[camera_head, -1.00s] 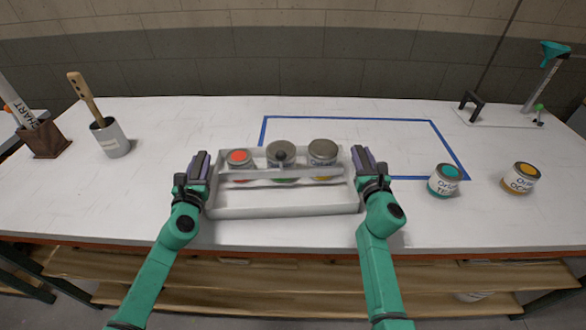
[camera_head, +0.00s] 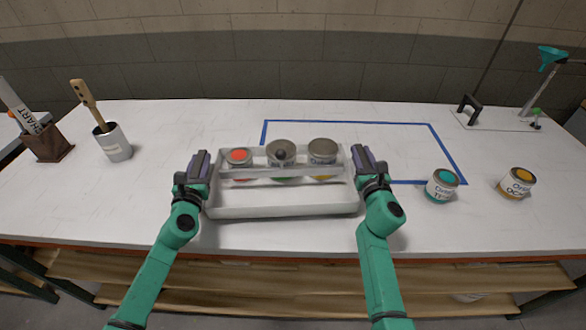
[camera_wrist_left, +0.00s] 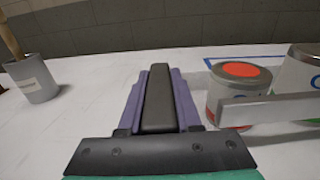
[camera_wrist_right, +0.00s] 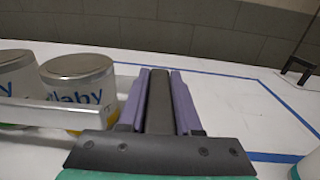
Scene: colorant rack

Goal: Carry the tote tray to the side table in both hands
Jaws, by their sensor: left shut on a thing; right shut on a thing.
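The tote tray (camera_head: 285,211) is a light grey tray with a front bar, held level between my two grippers. My left gripper (camera_head: 199,166) is shut on the tray's left end. My right gripper (camera_head: 364,160) is shut on its right end. The wrist views show the fingers closed, with the red-topped can (camera_wrist_left: 238,92) and the lidded can (camera_wrist_right: 78,88) beside them. The side table is not clearly seen.
A blue tape outline (camera_head: 350,122) lies behind the tray on the white bench (camera_head: 150,215). A grey cup with a stick (camera_head: 114,143) and a brown holder (camera_head: 48,143) stand at left. A stand (camera_head: 540,85) is back right.

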